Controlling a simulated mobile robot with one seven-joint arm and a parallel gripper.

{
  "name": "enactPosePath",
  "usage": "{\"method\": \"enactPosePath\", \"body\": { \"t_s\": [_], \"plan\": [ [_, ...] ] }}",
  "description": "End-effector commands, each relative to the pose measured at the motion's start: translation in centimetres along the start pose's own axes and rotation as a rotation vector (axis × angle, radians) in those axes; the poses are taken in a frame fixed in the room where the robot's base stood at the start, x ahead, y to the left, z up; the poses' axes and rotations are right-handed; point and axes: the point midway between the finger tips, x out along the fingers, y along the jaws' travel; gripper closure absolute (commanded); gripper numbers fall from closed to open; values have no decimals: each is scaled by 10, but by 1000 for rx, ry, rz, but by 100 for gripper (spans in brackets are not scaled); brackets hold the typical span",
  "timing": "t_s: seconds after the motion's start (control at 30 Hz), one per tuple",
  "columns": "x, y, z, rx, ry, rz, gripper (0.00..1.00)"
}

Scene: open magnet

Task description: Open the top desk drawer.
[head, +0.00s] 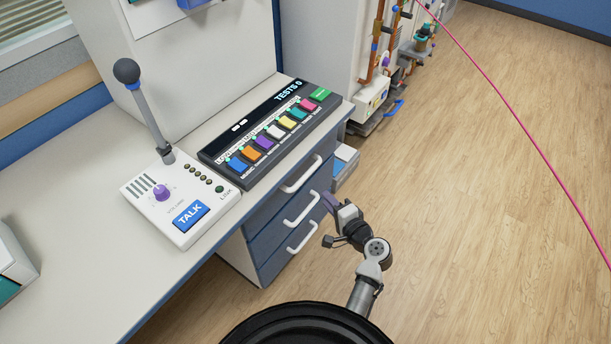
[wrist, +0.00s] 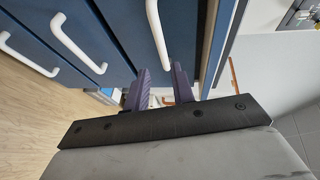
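The desk has a stack of blue drawers with white bar handles. The top drawer (head: 283,195) looks shut, and its handle (head: 301,175) is just under the desktop edge. In the wrist view the stack appears turned sideways, and the top drawer's handle (wrist: 157,35) is the rightmost one. My gripper (head: 329,203) is in front of the drawers, to the right of the handles in the head view. In the wrist view its purple fingers (wrist: 159,84) are apart, with the handle's near end lined up between them. Contact with the handle cannot be told. Nothing is held.
The middle handle (head: 302,209) and lower handle (head: 302,238) sit below. On the desktop (head: 100,262) are a TALK microphone box (head: 183,205) and a panel of coloured buttons (head: 268,134). Pipework equipment (head: 378,70) stands behind. The wooden floor (head: 480,200) at right is clear.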

Motion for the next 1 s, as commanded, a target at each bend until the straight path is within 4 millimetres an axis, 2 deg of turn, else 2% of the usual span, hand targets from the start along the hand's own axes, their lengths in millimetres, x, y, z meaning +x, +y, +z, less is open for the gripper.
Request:
{"method": "enactPosePath", "body": {
  "t_s": [0.17,0.4,0.6,0.8,1.0],
  "plan": [
    [25,-3,0,2,-3,-3,75],
    [77,-4,1,-1,-4,-3,75],
    [114,-3,1,-2,-3,-2,75],
    [132,-2,0,-2,0,-2,75],
    [135,-1,1,-2,-1,-1,75]
  ]
}}
